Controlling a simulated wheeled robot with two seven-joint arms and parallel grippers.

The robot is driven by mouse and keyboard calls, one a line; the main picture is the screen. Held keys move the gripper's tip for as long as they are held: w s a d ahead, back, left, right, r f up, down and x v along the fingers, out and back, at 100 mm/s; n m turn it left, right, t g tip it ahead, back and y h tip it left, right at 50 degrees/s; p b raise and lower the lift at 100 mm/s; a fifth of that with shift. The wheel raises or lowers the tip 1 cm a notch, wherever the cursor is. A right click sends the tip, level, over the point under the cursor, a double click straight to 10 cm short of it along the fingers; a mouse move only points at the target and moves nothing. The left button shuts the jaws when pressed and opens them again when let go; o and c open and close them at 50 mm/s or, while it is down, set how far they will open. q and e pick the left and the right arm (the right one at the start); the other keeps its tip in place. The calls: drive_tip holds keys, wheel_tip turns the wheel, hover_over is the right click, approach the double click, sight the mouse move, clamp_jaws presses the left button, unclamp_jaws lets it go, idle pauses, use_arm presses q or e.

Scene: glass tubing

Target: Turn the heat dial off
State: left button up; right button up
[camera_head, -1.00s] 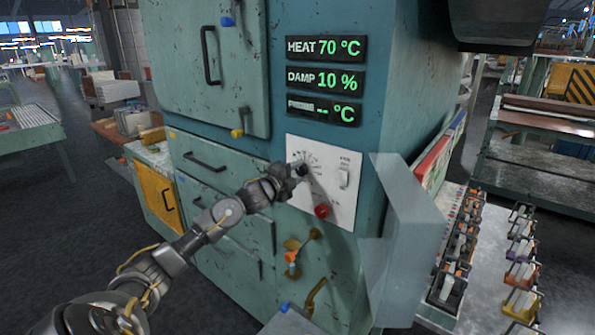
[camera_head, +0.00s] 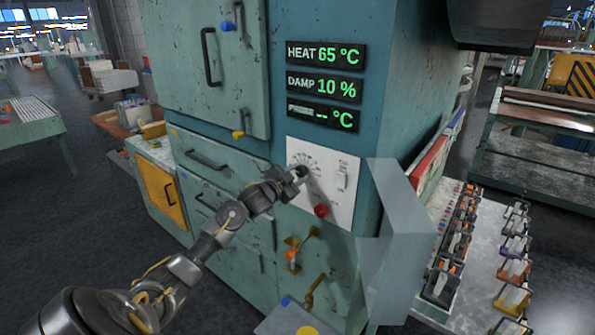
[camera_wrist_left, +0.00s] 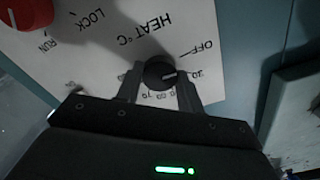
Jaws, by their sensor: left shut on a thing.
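The heat dial (camera_wrist_left: 160,75) is a small black knob with a pale pointer line on a white panel (camera_head: 322,208). The wrist view shows the word OFF and several numbers printed around it. My left gripper (camera_wrist_left: 158,84) is shut on the dial, one finger on each side; the head view shows this gripper (camera_head: 299,174) at the panel. The pointer aims near the lowest numbers, beside the OFF mark; the exact mark is hard to read. The heat display (camera_head: 325,54) reads 65 °C.
A grey metal panel (camera_head: 402,240) stands out at the right. Yellow handles (camera_head: 299,244) stick out below.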

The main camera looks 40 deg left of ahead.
use_arm(q)
drive_tip(key=shift+n+p, duration=0.3)
drive_tip(key=shift+n, duration=0.3)
drive_tip(key=shift+f, duration=0.1)
drive_tip(key=o, duration=1)
drive_tip(key=shift+s, duration=0.1)
drive_tip(key=shift+s, duration=0.25)
drive_tip(key=shift+s+d+b, duration=0.1)
drive_tip(key=shift+s+b, duration=1.8)
drive_tip(key=shift+s, duration=3.2)
